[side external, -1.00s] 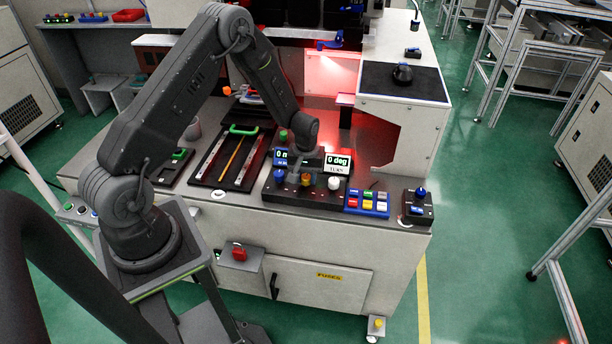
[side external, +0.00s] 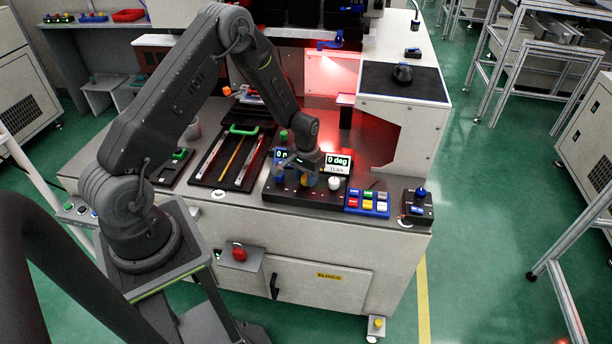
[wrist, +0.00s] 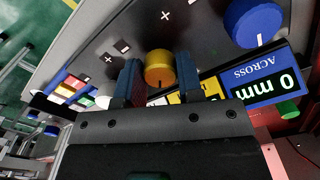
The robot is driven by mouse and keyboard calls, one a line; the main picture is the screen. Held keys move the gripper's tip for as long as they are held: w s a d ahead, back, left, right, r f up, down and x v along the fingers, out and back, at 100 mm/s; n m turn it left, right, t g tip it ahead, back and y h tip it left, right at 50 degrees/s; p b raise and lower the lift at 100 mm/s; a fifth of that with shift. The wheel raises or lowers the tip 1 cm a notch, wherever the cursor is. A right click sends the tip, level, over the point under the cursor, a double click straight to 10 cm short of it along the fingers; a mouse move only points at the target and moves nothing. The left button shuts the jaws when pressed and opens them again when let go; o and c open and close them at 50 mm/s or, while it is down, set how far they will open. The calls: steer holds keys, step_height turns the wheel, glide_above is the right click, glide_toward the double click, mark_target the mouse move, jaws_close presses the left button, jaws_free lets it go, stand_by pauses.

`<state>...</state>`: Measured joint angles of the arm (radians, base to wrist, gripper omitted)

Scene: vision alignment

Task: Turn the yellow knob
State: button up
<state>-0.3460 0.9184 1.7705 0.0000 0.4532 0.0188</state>
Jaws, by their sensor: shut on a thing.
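The yellow knob (wrist: 158,66) stands on the dark control panel (side external: 290,196). In the wrist view it sits between the two fingers of my gripper (wrist: 158,76), which is shut on its sides. In the side view my gripper (side external: 308,172) reaches down over the panel's middle, and only a bit of yellow shows beneath it. A display (side external: 338,161) behind the knobs reads 0 deg, with TURN below it. The knob's pointer mark cannot be made out.
A blue knob (wrist: 250,22) with a 0 mm ACROSS display (wrist: 262,86) is on one side. A white knob (side external: 334,183) is on the other. A block of coloured buttons (side external: 367,203) lies right of the panel. A green handle (side external: 244,129) stands to the left.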

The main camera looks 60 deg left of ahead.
steer(key=o, duration=0.9)
step_height(320, 180, up, 14)
steer(key=shift+f, duration=0.1)
stand_by(0.3)
steer(key=s+d+r+m+t, duration=0.1)
steer(key=s+d+r, duration=0.3)
steer(key=r, duration=0.6)
steer(key=s+d+r+m+t, duration=0.1)
steer(key=s+d+r, duration=0.2)
steer(key=s, duration=0.3)
steer(key=s+d+r+m+t, duration=0.1)
steer(key=s+d+r+t, duration=0.1)
steer(key=s+d+r, duration=0.2)
steer(key=s+d+r+t, duration=0.1)
steer(key=s+d+r, duration=0.3)
steer(key=s, duration=0.4)
steer(key=shift+s+m+t, duration=0.2)
steer(key=shift+m+t, duration=0.1)
steer(key=shift+m, duration=0.1)
